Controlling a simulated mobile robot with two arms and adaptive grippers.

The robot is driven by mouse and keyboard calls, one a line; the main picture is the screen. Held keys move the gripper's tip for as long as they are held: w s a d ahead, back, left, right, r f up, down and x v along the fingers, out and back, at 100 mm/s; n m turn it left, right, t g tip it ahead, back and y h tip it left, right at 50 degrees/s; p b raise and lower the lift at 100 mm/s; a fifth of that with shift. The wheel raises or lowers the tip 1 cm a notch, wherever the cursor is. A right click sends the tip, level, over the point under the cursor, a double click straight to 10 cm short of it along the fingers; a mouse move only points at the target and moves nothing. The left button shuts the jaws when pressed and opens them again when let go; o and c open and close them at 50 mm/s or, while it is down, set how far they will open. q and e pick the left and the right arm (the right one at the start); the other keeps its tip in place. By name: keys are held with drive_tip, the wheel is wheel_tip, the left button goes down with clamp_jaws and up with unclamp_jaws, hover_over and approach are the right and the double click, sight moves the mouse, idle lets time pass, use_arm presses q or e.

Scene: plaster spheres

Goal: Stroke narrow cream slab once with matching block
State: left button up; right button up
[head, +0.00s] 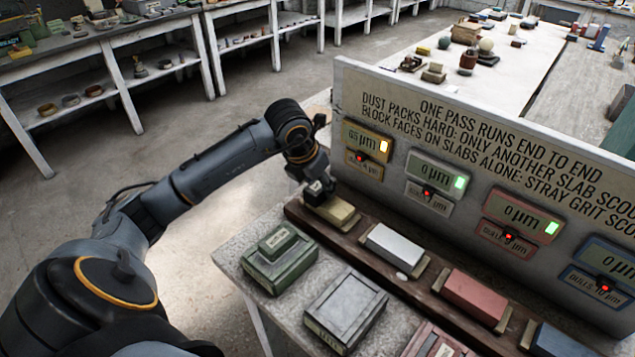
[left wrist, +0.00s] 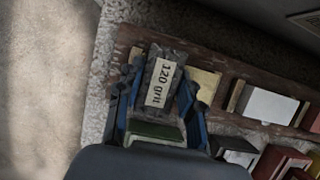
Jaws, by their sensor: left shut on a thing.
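The narrow cream slab (head: 338,212) lies in the dark wooden rail at its far left end; it also shows in the left wrist view (left wrist: 206,86), partly covered. My left gripper (head: 318,190) is over the slab's left end. In the left wrist view its blue fingers (left wrist: 160,95) are shut on a dark speckled block (left wrist: 178,66) with a pale "120 grit" label. I cannot tell whether the block touches the slab. The display (head: 366,140) above the slab reads about 65 µm with a yellow light. My right gripper is not in view.
White (head: 395,248), red (head: 473,298) and blue (head: 562,344) slabs lie along the rail, below an upright sign panel (head: 440,105). Green (head: 278,262), grey (head: 345,308) and red (head: 440,342) boxes stand in front; a small green block (head: 278,240) sits on the green one.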

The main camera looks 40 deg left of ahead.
sight(348, 208)
use_arm(q)
drive_tip(key=shift+s+d+f, duration=0.1)
drive_tip(key=shift+d, duration=1.6)
drive_tip(key=shift+d, duration=0.1)
drive_tip(key=shift+s+d, duration=0.1)
drive_tip(key=shift+d, duration=0.2)
drive_tip(key=shift+d, duration=0.15)
drive_tip(key=shift+s+d+b, duration=0.1)
drive_tip(key=shift+d+b, duration=0.25)
drive_tip(key=shift+d, duration=0.95)
drive_tip(key=shift+r+p, duration=1.75)
drive_tip(key=shift+r, duration=1.35)
